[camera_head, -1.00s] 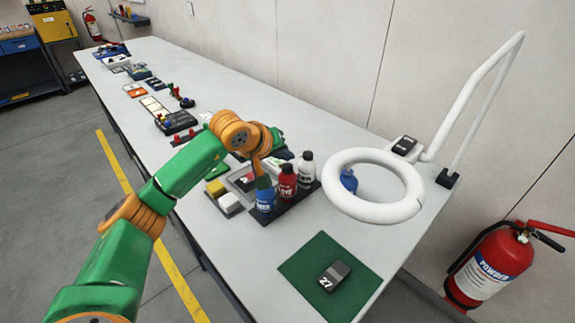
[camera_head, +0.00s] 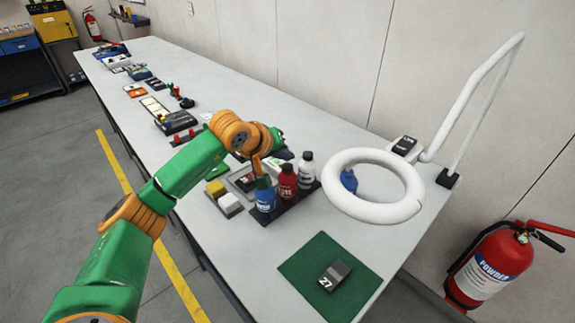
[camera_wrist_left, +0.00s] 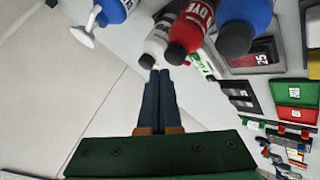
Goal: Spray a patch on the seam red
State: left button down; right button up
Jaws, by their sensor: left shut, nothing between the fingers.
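A red can (camera_head: 287,182) with a black cap stands between a blue can (camera_head: 264,202) and a white can (camera_head: 306,170) in a dark holder on the bench. The red can (camera_wrist_left: 190,32) also shows in the left wrist view. A small dark grey block marked 27 (camera_head: 333,277) lies on a green mat (camera_head: 310,260); a seam on it cannot be made out. My left gripper (camera_wrist_left: 160,74) is shut and empty, its fingertips close to the white and red caps in that view. In the head view its arm ends over the cans, and the fingers are hardly seen. My right gripper is not in view.
A white ring lamp (camera_head: 340,207) on an arm overhangs the bench right of the cans, with a blue bottle (camera_head: 349,180) seen through its ring. Trays and small boxes lie left of the cans. Bench around the green mat is clear. A fire extinguisher (camera_head: 487,265) hangs at the right.

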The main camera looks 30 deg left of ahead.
aim_at(286, 169)
pick_arm(q)
jog(key=shift+f+b, duration=0.4)
jog(key=shift+f+b, duration=0.5)
dwell(0.7)
dwell(0.3)
jog(key=shift+r+p, duration=0.75)
jog(key=shift+r, duration=0.15)
jog(key=shift+r, duration=0.1)
notch_tip(286, 169, up, 5)
jog(key=p, duration=0.4)
